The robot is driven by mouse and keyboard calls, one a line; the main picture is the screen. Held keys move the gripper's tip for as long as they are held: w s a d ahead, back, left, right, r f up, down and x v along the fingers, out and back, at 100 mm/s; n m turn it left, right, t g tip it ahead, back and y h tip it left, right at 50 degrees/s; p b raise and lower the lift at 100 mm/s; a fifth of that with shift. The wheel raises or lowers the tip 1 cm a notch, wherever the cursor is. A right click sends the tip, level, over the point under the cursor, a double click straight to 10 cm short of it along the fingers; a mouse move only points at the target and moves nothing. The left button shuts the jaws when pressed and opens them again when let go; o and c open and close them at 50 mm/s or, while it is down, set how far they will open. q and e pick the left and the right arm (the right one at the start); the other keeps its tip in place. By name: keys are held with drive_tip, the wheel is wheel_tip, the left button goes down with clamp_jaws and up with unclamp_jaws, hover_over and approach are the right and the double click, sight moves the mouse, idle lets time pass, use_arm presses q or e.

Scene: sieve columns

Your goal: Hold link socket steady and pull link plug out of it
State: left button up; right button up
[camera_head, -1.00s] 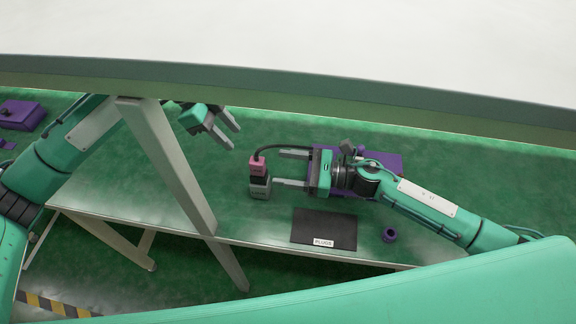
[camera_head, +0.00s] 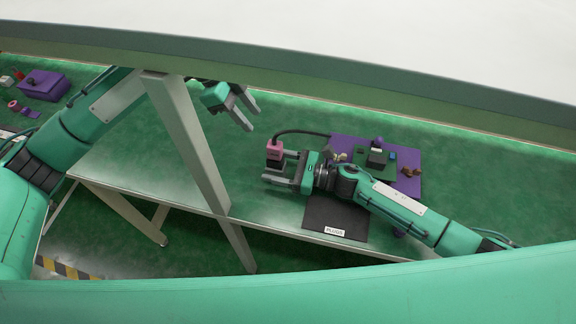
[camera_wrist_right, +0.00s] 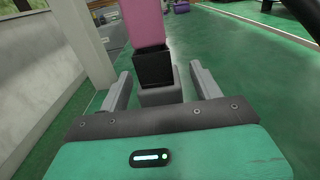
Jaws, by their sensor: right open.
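The pink link plug (camera_head: 274,149) stands upright on the link socket, with a black cable leading from it; it also shows in the right wrist view (camera_wrist_right: 143,22). In that view the socket shows a black upper part (camera_wrist_right: 155,68) above a grey base (camera_wrist_right: 160,96). My right gripper (camera_head: 277,166) is open, and its fingers (camera_wrist_right: 160,78) lie on either side of the socket, with gaps visible. In the head view, the right gripper partly hides the socket. My left gripper (camera_head: 247,112) is open and empty, above and left of the plug.
A black mat labelled PLUGS (camera_head: 336,218) lies near the front table edge, partly under my right arm. A purple board (camera_head: 405,158) with several small parts lies to the right. A grey post (camera_head: 190,140) stands left of the plug. A purple box (camera_head: 43,85) is far left.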

drive_tip(key=shift+a, duration=0.15)
drive_tip(key=shift+c, duration=0.4)
drive_tip(key=c, duration=1)
drive_tip(key=shift+c, duration=0.2)
